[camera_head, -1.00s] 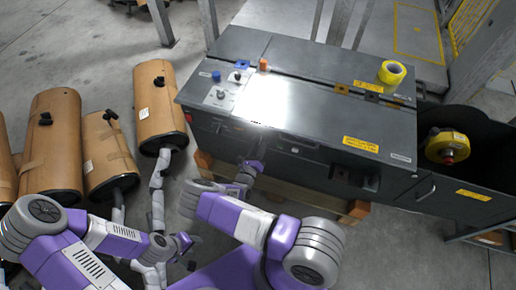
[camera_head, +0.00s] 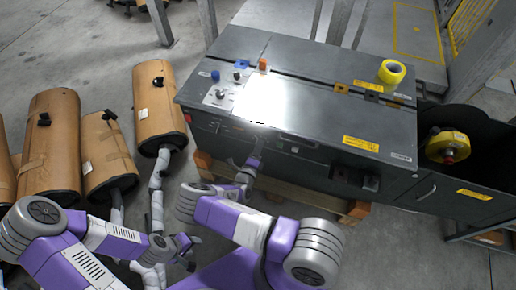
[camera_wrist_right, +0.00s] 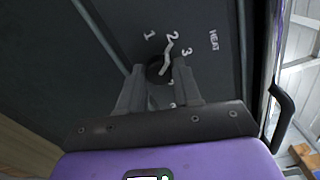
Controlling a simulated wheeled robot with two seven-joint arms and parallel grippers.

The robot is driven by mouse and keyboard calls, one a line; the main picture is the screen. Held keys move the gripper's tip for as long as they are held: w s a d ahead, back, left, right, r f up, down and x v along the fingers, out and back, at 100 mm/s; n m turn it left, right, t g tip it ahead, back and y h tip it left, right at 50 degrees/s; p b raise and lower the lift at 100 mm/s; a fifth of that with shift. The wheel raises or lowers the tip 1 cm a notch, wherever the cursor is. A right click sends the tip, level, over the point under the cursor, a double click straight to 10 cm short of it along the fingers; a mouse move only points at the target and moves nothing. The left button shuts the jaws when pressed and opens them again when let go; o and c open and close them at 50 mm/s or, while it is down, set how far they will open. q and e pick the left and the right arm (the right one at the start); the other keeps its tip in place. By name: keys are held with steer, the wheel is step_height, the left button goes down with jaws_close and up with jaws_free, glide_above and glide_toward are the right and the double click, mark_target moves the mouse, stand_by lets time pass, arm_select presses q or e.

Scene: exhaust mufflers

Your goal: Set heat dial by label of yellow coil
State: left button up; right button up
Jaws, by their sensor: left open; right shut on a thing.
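The heat dial (camera_wrist_right: 155,69) is a dark round knob on the dark front panel of the machine in the right wrist view. White numbers 1, 2 and 3 curve around it, with the word HEAT to the right. Its white pointer mark points up, roughly towards the 2. My right gripper (camera_wrist_right: 158,80) is shut on the dial, with one finger on each side; its fingers hide the lower part. In the head view the right gripper (camera_head: 252,160) is at the machine's front face. My left gripper (camera_head: 187,245) is open, low and away from the machine. A yellow coil (camera_head: 447,147) sits on the reel at right.
The dark machine (camera_head: 330,110) carries a yellow tape roll (camera_head: 393,71), a blue knob (camera_head: 216,75) and an orange piece (camera_head: 262,64) on top. Yellow labels are too small to read. Several brown mufflers (camera_head: 157,100) stand at left. A wooden pallet (camera_head: 280,193) lies below the machine.

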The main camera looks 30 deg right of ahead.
steer(key=shift+n, duration=0.4)
steer(key=o, duration=1)
steer(key=shift+o, duration=0.2)
steer(key=shift+a, duration=0.1)
steer(key=p+v, duration=0.2)
steer(key=v, duration=0.5)
steer(key=shift+s+a, duration=0.15)
steer(key=shift+s, duration=0.05)
